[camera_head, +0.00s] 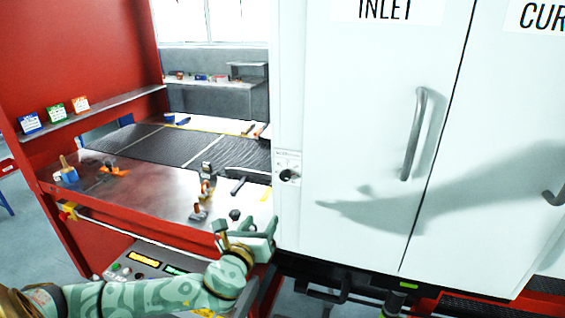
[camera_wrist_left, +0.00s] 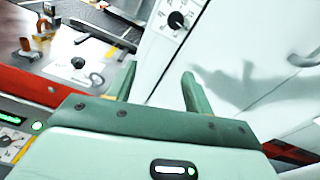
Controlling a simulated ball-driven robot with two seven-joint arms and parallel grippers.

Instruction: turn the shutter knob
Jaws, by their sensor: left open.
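The shutter knob, a small black knob (camera_head: 287,175) on a pale marked plate, sits on the narrow white panel left of the cabinet door in the head view. It also shows near the top of the left wrist view, as a black dial (camera_wrist_left: 177,20). My left gripper (camera_head: 250,228) is below and left of the knob, apart from it. In the left wrist view its two green fingers (camera_wrist_left: 158,82) stand apart with nothing between them. My right gripper is not in view.
A white cabinet door (camera_head: 350,130) with a bar handle (camera_head: 413,135) stands at the right. At the left are a metal table (camera_head: 150,190) with small tools, a dark mesh belt (camera_head: 215,150) and a red wall (camera_head: 80,50). A control panel (camera_head: 150,262) is below.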

